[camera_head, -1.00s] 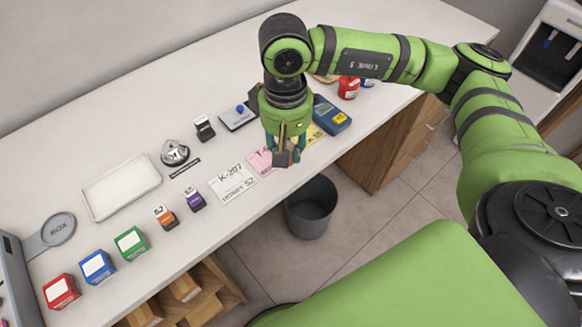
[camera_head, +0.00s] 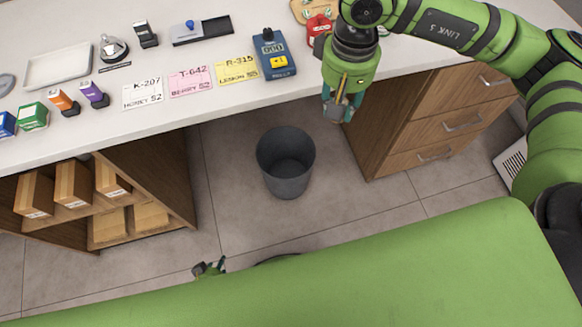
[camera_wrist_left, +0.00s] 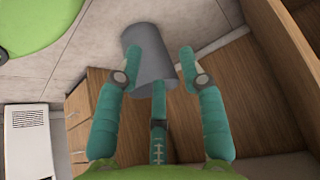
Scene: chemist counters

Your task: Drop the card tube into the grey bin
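The grey bin (camera_head: 286,165) stands upright on the floor in front of the counter; it also shows between my left fingers in the left wrist view (camera_wrist_left: 149,50). I see nothing in its dark inside. My right gripper (camera_head: 340,108) points down at the counter's front edge, right of the bin and above its rim. A thin tan sliver shows among its fingers; I cannot tell whether it is the card tube. I make out no card tube elsewhere. My left gripper (camera_wrist_left: 158,65) is open and empty; it also shows low at the bottom of the head view (camera_head: 210,268).
The floor around the bin is clear.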

